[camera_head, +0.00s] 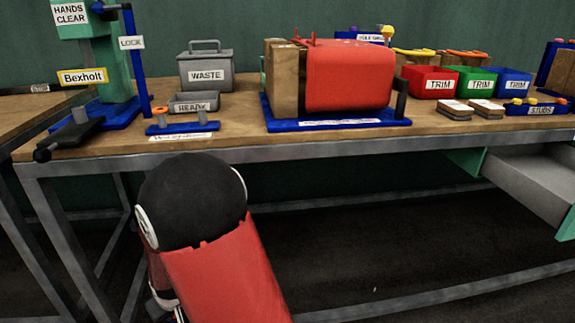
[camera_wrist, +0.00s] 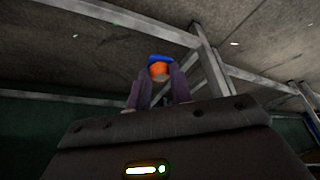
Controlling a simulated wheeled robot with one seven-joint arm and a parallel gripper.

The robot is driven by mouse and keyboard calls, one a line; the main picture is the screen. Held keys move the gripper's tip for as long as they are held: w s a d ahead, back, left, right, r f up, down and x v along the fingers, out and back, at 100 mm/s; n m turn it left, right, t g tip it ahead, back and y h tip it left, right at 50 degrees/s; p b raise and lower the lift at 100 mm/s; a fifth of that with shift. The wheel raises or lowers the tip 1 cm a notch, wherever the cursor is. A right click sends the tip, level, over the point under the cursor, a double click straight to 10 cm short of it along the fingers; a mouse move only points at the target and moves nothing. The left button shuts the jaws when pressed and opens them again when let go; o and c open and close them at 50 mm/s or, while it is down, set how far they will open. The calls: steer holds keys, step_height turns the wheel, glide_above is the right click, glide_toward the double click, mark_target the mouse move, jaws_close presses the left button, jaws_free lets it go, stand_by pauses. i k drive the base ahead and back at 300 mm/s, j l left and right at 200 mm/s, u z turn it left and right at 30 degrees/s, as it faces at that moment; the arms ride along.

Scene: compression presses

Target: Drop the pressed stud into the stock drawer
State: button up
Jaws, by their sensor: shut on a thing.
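In the wrist view, my gripper (camera_wrist: 160,88) is shut on the stud (camera_wrist: 159,70), which shows an orange body and a blue part. The stud sits between the two dark fingertips, with metal bench framing behind it. In the head view the fingers and the stud cannot be made out, as my red and black arm fills the lower left. The open grey drawer (camera_head: 535,175), with green end parts, juts out below the bench at the right edge of the head view. It is partly cut off, and no label shows on it. My gripper's distance from it cannot be told.
The wooden bench (camera_head: 235,134) has a metal front rail. On it stand a green press (camera_head: 112,65), a WASTE bin (camera_head: 204,72), a READY tray (camera_head: 194,102), a large red body (camera_head: 350,75) on a blue base, TRIM bins (camera_head: 430,82) and a STUDS rack (camera_head: 540,108). Bare floor lies below.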

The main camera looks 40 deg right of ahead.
mark_target(548, 180)
steer(key=k+l, duration=1.25)
steer(key=k+j+z, duration=0.05)
steer(key=k, duration=0.05)
